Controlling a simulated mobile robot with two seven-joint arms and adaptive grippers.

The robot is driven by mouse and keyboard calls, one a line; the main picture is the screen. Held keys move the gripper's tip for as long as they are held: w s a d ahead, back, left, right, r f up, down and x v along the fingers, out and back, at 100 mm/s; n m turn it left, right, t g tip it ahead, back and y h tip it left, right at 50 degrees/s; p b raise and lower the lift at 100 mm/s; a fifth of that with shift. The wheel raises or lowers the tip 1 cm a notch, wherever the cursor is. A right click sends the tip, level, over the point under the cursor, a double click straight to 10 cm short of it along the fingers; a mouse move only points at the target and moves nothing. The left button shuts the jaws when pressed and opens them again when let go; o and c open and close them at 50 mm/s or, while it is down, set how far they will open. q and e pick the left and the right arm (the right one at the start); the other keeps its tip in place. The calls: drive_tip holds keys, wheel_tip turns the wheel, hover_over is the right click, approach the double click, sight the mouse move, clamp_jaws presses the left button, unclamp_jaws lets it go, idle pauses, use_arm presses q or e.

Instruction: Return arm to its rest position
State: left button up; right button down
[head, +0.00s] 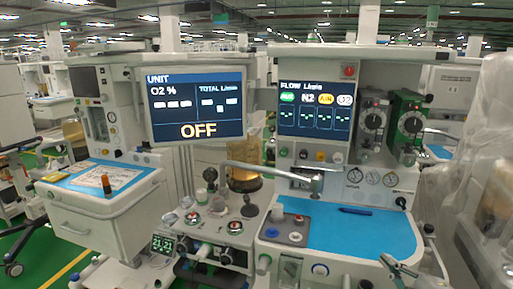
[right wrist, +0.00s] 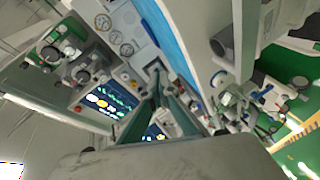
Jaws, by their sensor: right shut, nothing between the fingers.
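The cart's gauges and lit panel (right wrist: 107,100) show beyond the fingers. Most of the right arm is outside the head view. My left gripper is in neither view.
A blue pen (head: 355,211) lies on the blue surface. A monitor (head: 197,104) reading OFF stands at centre left, and a flow display (head: 315,107) at centre right. A second cart (head: 105,205) stands left. Plastic-covered equipment (head: 487,170) stands close at the right.

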drive_tip(key=s+d+f+m+g+h, duration=0.25)
drive_tip(key=s+f+m+g, duration=0.2)
drive_tip(key=s+f, duration=0.65)
drive_tip(key=s+d+f+m+g+h, duration=0.25)
drive_tip(key=s+f+g, duration=0.25)
drive_tip(key=s+f, duration=0.7)
use_arm(q)
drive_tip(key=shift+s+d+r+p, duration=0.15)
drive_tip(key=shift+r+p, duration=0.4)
drive_tip(key=shift+p, duration=0.3)
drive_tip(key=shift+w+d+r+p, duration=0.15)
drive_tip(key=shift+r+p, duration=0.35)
drive_tip(key=shift+p, duration=0.3)
use_arm(e)
drive_tip(key=a+f+m+t+y, duration=0.1)
drive_tip(key=a+f+t+y, duration=0.1)
drive_tip(key=a, duration=0.6)
drive_tip(key=a+f+m+t+y, duration=0.2)
drive_tip(key=a+f+y, duration=0.2)
drive_tip(key=a, duration=0.5)
drive_tip(key=shift+w+f+y, duration=0.35)
drive_tip(key=shift+f+y, duration=0.05)
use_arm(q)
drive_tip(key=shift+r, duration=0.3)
use_arm(e)
drive_tip(key=shift+t, duration=0.25)
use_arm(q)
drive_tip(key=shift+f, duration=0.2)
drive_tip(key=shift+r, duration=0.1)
